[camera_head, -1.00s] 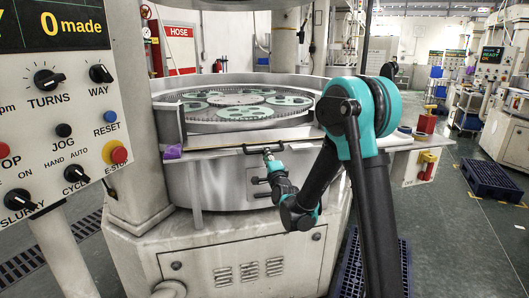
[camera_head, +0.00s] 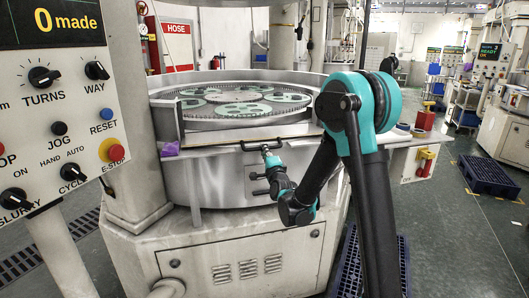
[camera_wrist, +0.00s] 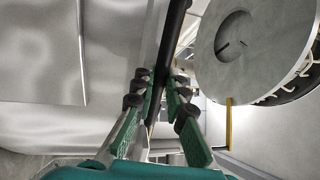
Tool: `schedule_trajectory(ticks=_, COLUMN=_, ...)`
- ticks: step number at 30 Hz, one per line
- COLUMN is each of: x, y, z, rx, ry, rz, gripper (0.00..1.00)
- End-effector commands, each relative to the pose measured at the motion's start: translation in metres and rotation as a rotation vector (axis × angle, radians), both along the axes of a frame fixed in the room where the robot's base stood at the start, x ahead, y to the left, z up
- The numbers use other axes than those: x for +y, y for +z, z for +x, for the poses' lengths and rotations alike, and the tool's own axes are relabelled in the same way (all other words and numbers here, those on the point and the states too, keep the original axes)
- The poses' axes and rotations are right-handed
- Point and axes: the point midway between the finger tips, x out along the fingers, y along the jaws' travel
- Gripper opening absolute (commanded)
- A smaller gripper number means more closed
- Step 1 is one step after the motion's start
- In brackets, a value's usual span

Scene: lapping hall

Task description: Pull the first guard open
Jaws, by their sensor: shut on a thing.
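The first guard (camera_head: 225,170) is a curved bright metal panel at the front of the round lapping machine, below the plate. A dark bar handle (camera_head: 246,147) runs along its upper edge. My gripper (camera_head: 267,150) is at the handle, small in the head view. In the wrist view, the green-padded fingers of my gripper (camera_wrist: 161,88) are on either side of the dark bar (camera_wrist: 175,25) and shut on it. The guard's metal surface (camera_wrist: 40,50) fills the left of that view. The fingertips hide part of the bar.
The toothed plate with green-grey carriers (camera_head: 243,108) lies behind the handle. A control panel (camera_head: 60,100) stands close at left. A purple cloth (camera_head: 170,149) lies at the rim's left. A side table (camera_head: 400,141) is at right. Open floor (camera_head: 440,240) lies further right.

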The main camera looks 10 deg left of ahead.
Motion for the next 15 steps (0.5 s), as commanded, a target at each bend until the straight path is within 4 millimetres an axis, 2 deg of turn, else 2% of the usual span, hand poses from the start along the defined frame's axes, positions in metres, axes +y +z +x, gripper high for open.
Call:
schedule_trajectory(ticks=7, x=-0.001, y=0.031, z=-0.001, rx=-0.004, ry=-0.001, rz=0.002, gripper=0.00)
schedule_trajectory(ticks=15, x=0.000, y=0.038, z=-0.001, rx=-0.004, ry=-0.001, rz=0.002, gripper=0.00)
